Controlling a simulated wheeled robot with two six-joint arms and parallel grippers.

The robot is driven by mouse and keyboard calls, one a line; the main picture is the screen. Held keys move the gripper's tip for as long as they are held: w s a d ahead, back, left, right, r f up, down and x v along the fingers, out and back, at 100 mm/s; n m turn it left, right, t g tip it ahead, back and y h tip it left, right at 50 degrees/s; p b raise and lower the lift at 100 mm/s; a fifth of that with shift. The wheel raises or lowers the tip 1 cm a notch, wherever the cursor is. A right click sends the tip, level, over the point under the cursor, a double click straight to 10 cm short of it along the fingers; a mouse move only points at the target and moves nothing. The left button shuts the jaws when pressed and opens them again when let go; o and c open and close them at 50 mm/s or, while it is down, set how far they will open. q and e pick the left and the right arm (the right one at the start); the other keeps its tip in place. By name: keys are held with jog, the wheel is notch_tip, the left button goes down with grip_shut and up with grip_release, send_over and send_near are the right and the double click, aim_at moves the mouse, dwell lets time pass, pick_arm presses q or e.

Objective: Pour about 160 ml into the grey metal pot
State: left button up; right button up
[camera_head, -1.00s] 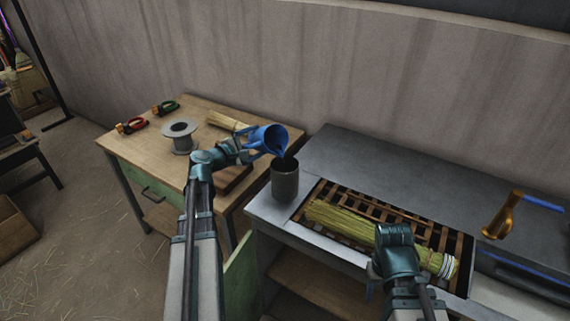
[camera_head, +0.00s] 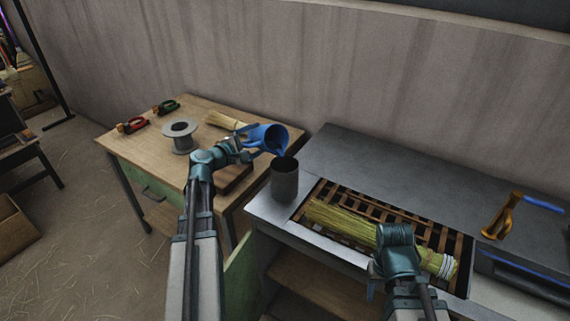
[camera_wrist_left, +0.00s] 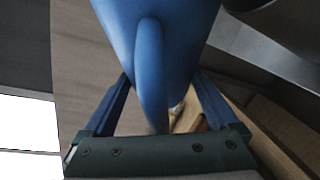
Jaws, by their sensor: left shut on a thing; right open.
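The grey metal pot (camera_head: 285,183) stands upright on the left end of the metal bench. My left gripper (camera_head: 247,143) is shut on a blue jug (camera_head: 270,137) and holds it up to the left of the pot. The jug is tilted, its mouth toward the pot's rim. In the left wrist view the jug's handle (camera_wrist_left: 150,70) lies between the fingers. I cannot clearly make out a stream, and the level in the pot is hidden. My right gripper (camera_head: 374,290) is low at the bench's front edge; its fingers are mostly hidden by the wrist.
A straw bundle (camera_head: 338,221) lies on the slatted grate right of the pot. A wooden table (camera_head: 150,150) at the left holds a grey spool (camera_head: 181,137), red pliers (camera_head: 132,125), green pliers (camera_head: 165,107) and more straw (camera_head: 222,121). An orange tool (camera_head: 503,214) lies at the right.

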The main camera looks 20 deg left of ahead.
pick_arm(q)
jog(key=shift+r+m, duration=0.4)
jog(key=shift+r, duration=0.15)
pick_arm(e)
jog(key=shift+w+d+r, duration=0.15)
jog(key=shift+d, duration=0.1)
dwell(0.9)
pick_arm(q)
jog(key=shift+w+d+f, duration=0.15)
jog(key=shift+f, duration=0.15)
notch_tip(320, 180, down, 2)
jog(key=shift+f+n+g+b, duration=0.2)
jog(key=shift+n+g+b, duration=0.2)
jog(key=shift+n, duration=0.7)
jog(key=shift+s+r+p, duration=0.2)
jog(key=shift+p, duration=0.1)
jog(key=shift+d+n+h, duration=0.1)
jog(key=shift+n+h, duration=0.2)
jog(key=shift+n+g+p, duration=0.3)
jog(key=shift+n+p, duration=0.1)
jog(key=shift+p, duration=0.05)
jog(key=shift+s+f+b, duration=0.1)
jog(key=shift+f+b, duration=0.2)
jog(key=shift+f, duration=0.1)
pick_arm(e)
jog(key=shift+s+a, duration=0.2)
jog(key=shift+a, duration=0.3)
jog(key=shift+s+a, duration=0.2)
jog(key=shift+a, duration=0.3)
